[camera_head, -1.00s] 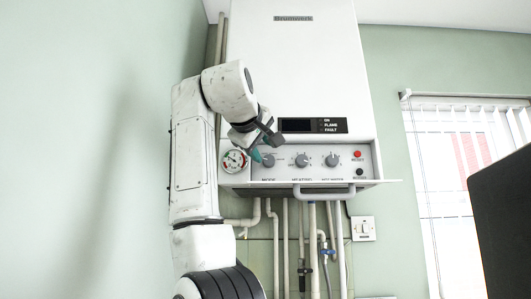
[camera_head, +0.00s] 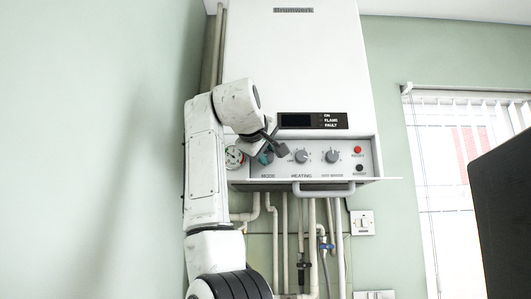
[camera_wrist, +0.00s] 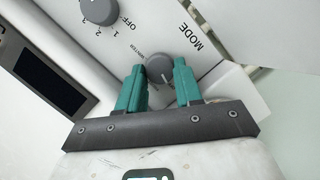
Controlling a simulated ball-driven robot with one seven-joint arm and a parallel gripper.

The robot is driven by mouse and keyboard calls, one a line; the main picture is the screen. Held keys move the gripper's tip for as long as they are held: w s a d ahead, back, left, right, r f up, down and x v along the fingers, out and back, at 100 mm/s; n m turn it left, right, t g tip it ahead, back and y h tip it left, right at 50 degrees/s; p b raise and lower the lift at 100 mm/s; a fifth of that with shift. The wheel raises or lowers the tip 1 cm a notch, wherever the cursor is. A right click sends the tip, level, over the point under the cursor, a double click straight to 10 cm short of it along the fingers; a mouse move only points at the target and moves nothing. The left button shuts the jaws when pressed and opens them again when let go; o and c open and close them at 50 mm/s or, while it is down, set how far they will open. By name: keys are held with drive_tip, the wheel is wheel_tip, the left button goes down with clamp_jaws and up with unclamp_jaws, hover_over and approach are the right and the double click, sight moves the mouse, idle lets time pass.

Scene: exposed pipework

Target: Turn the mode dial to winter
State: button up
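The mode dial is a round grey knob (camera_wrist: 160,68) on the boiler's white control panel, beside the printed word MODE. A small WINTER label stands to its left in the wrist view. I cannot clearly read where the pointer stands. My gripper (camera_wrist: 158,76) has two teal fingers, open, one on each side of the dial with small gaps showing. In the head view my gripper (camera_head: 265,157) is at the panel's left end and hides most of the dial.
The heating dial (camera_head: 302,156) and the hot water dial (camera_head: 331,156) sit right of the mode dial. A pressure gauge (camera_head: 234,157) is close on the left. A handle bar (camera_head: 323,189) juts out under the panel, above several pipes (camera_head: 284,240).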

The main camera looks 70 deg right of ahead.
drive_tip(key=shift+c, duration=1.2)
